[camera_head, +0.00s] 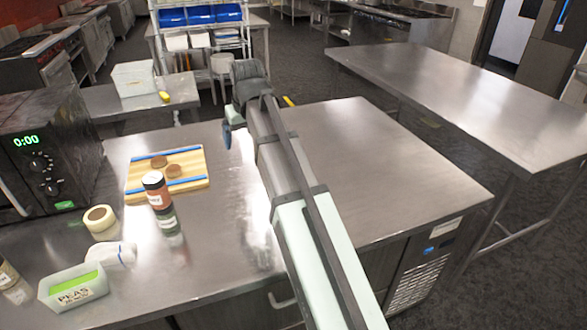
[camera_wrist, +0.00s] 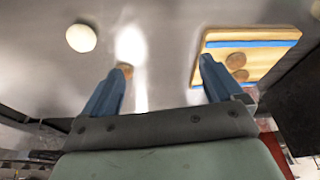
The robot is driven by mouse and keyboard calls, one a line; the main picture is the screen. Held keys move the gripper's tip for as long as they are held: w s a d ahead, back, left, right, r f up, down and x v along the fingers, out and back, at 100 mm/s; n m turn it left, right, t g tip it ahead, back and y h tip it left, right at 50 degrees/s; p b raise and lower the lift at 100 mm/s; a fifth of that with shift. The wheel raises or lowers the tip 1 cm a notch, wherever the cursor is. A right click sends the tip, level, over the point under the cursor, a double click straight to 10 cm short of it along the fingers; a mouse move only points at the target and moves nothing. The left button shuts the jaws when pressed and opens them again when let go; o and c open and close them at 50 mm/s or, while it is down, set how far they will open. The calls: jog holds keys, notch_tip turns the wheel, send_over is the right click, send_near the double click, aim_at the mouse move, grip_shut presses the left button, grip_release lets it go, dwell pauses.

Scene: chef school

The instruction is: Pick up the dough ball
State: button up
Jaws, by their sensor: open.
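A pale round dough ball (camera_wrist: 81,38) lies on the steel worktop at the upper left of the wrist view. I cannot make it out in the head view, where my arm covers part of the worktop. My gripper (camera_wrist: 163,76) is open, with nothing between its two blue fingers. The dough ball is beyond the left finger and apart from it. In the head view my gripper (camera_head: 229,128) is over the far part of the worktop, right of the cutting board. A small brownish thing (camera_wrist: 125,70) shows at the left fingertip, partly hidden.
A wooden cutting board (camera_head: 140,184) with blue strips bears two brown round pieces (camera_head: 158,162). Spice bottles (camera_head: 157,190), a tape roll (camera_head: 100,218), a white container (camera_head: 112,254) and a peas tub (camera_head: 73,290) stand nearer. A black microwave (camera_head: 50,150) is left. The worktop's right side is clear.

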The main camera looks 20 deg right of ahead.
jog(key=w+d+f+n+g, duration=0.15)
jog(key=w+d, duration=0.25)
jog(key=d, duration=0.5)
jog(key=w+d+f+n+g, duration=0.1)
jog(key=w+d+f+n, duration=0.2)
jog(key=d, duration=0.5)
notch_tip(320, 180, down, 8)
jog(key=n, duration=0.6)
jog(key=n+g, duration=0.1)
jog(key=n, duration=0.6)
jog(key=shift+s+r+h, duration=0.1)
jog(key=shift+s+h, duration=0.05)
jog(key=shift+h, duration=0.15)
jog(key=shift+s+a+f, duration=0.1)
jog(key=shift+s+f, duration=0.05)
jog(key=shift+f, duration=1.15)
jog(key=shift+s+a+f, duration=0.1)
jog(key=shift+s+f, duration=0.05)
jog(key=shift+f, duration=1.1)
jog(key=shift+c, duration=0.3)
